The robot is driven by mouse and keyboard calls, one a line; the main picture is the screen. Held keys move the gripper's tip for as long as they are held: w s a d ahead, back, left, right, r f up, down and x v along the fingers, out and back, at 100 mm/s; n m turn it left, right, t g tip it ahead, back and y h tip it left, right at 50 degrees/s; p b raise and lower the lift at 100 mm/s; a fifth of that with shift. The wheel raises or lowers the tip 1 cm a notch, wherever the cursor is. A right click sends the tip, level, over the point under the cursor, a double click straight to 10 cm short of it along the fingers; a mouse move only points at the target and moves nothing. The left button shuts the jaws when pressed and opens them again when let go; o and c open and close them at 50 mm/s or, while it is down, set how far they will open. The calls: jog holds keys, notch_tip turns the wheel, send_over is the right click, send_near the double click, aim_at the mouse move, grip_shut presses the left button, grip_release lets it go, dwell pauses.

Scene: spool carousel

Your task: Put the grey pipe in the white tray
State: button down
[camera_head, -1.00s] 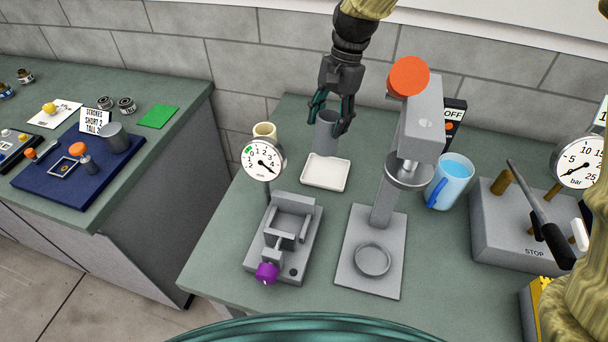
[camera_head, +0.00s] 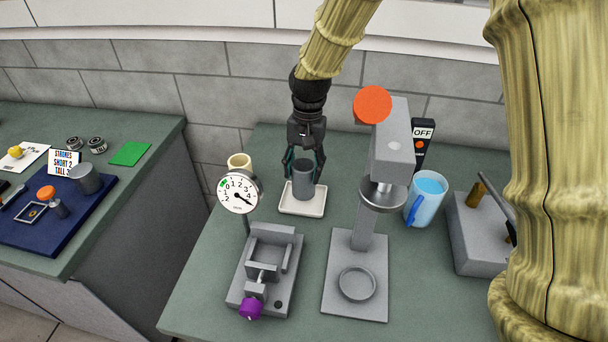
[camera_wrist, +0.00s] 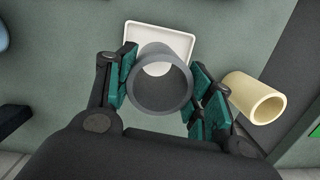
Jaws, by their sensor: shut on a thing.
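The grey pipe (camera_head: 303,180) is upright between the fingers of my gripper (camera_head: 304,170), which is shut on it. In the head view the pipe's lower end overlaps the white tray (camera_head: 290,207); I cannot tell whether it touches the tray floor. In the wrist view I look down on the pipe's open end (camera_wrist: 162,107), with the teal finger pads of my gripper (camera_wrist: 163,88) on both sides. The white tray (camera_wrist: 178,40) shows behind the pipe there, its near part hidden by the pipe.
A cream pipe (camera_head: 239,162) stands left of the tray behind a dial gauge (camera_head: 240,192). A grey vise (camera_head: 266,268) stands in front. A press with an orange knob (camera_head: 373,104) rises close on the right, with a blue mug (camera_head: 427,197) beyond it.

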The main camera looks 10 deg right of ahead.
jog(key=shift+f, duration=1.5)
jog(key=c, duration=0.6)
grip_release()
jog(key=shift+f, duration=0.15)
jog(key=r, duration=0.4)
jog(key=w+r+b, duration=0.1)
jog(key=r, duration=0.3)
jog(key=d+r+b, duration=0.1)
jog(key=r, duration=0.3)
jog(key=shift+w+r, duration=0.15)
jog(key=f+p, duration=0.1)
jog(key=f, duration=0.3)
jog(key=s+f, duration=0.1)
jog(key=f, duration=0.3)
jog(key=a+f+p, duration=0.1)
jog(key=f, duration=0.3)
jog(key=shift+s+p, duration=0.15)
jog(key=shift+p, duration=0.15)
